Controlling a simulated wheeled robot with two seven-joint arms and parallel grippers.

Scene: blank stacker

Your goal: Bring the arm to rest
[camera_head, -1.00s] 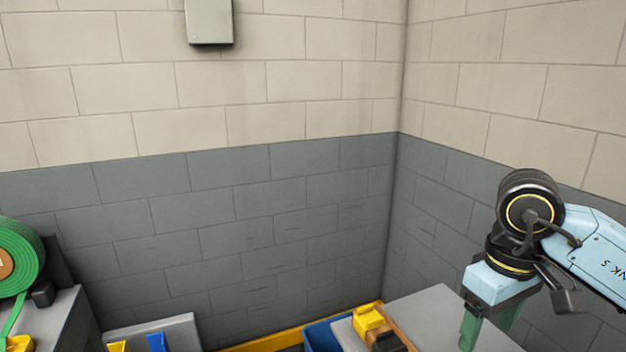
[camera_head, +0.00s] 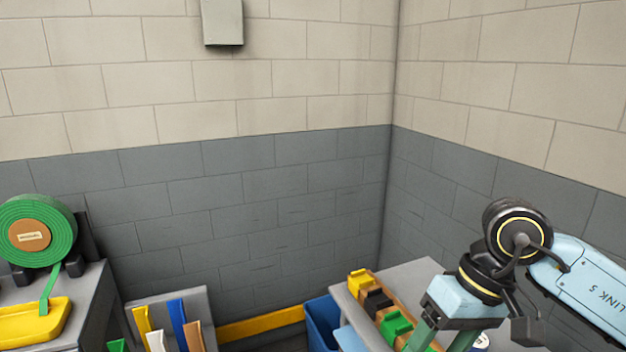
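My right arm comes in from the right, light blue with black joints. My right gripper (camera_head: 442,338) points down over the grey table at the lower right. Its green fingers are apart at the top, with a gap between them. The fingertips are cut off by the bottom edge, and no held thing shows in the visible part. My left arm and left gripper are out of view.
The right table (camera_head: 425,275) bears a wooden holder with yellow, black and green blocks (camera_head: 396,325). A blue bin (camera_head: 322,322) stands beside it. At left are a green tape roll (camera_head: 38,232), a yellow tray (camera_head: 35,322) and a rack (camera_head: 196,300) with coloured strips. Walls close the corner.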

